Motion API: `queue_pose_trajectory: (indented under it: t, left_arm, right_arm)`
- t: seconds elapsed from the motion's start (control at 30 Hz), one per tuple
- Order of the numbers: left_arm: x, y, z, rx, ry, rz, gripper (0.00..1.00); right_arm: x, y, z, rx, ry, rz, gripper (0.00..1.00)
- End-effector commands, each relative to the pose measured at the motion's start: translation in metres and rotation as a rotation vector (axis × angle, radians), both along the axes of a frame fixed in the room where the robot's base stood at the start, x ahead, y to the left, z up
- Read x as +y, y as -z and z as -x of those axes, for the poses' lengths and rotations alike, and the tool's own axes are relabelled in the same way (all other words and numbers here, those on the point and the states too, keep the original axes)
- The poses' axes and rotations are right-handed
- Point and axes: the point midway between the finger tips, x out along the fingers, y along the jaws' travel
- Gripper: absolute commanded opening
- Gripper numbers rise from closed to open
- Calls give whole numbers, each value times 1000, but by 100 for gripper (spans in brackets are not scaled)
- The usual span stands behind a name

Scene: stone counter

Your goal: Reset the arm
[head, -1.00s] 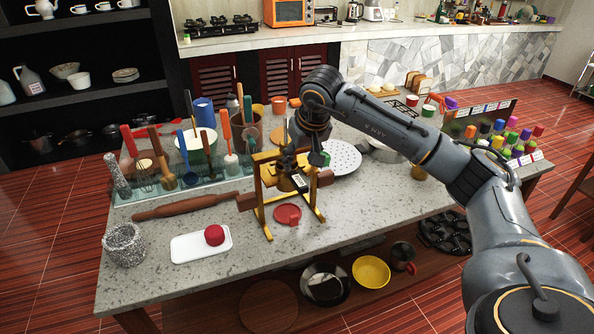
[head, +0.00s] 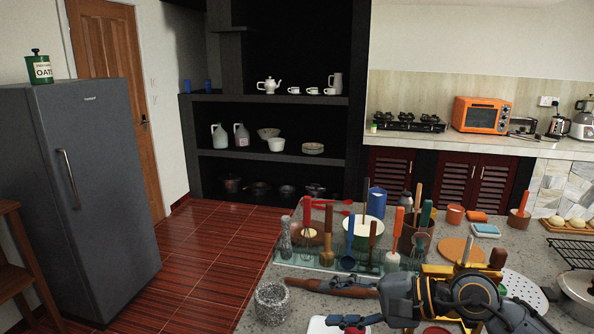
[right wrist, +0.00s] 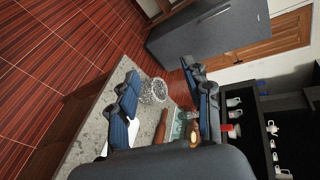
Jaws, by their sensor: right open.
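My right arm (head: 470,300) is at the lower right of the head view, low over the near part of the counter. Its gripper (head: 350,304) points left. In the right wrist view the gripper (right wrist: 165,106) has its two dark blue fingers wide apart, with nothing held between them. The grey stone mortar (right wrist: 153,91) shows in the gap beyond the fingers. My left arm and gripper are not in view.
The stone counter (head: 256,314) holds a speckled mortar (head: 271,302), a rolling pin (head: 322,286), a tray of utensils and a yellow wooden frame, partly hidden by my arm. A fridge (head: 95,190) and shelves stand beyond.

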Motion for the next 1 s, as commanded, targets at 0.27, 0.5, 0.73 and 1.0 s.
queue_pose_trajectory:
  t: [0.27, 0.5, 0.73, 1.0]
  left_arm:
    - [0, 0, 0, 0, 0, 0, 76]
    - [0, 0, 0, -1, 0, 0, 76]
    - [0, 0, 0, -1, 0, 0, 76]
    - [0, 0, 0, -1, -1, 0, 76]
  right_arm:
    - [29, -79, 17, 653, 192, -1019, 49]
    - [-54, -55, -7, 1314, 417, -1878, 49]
    - [-131, 74, 19, -1578, -618, 2367, 49]
    - [-151, 212, 133, -869, -550, 1720, 49]
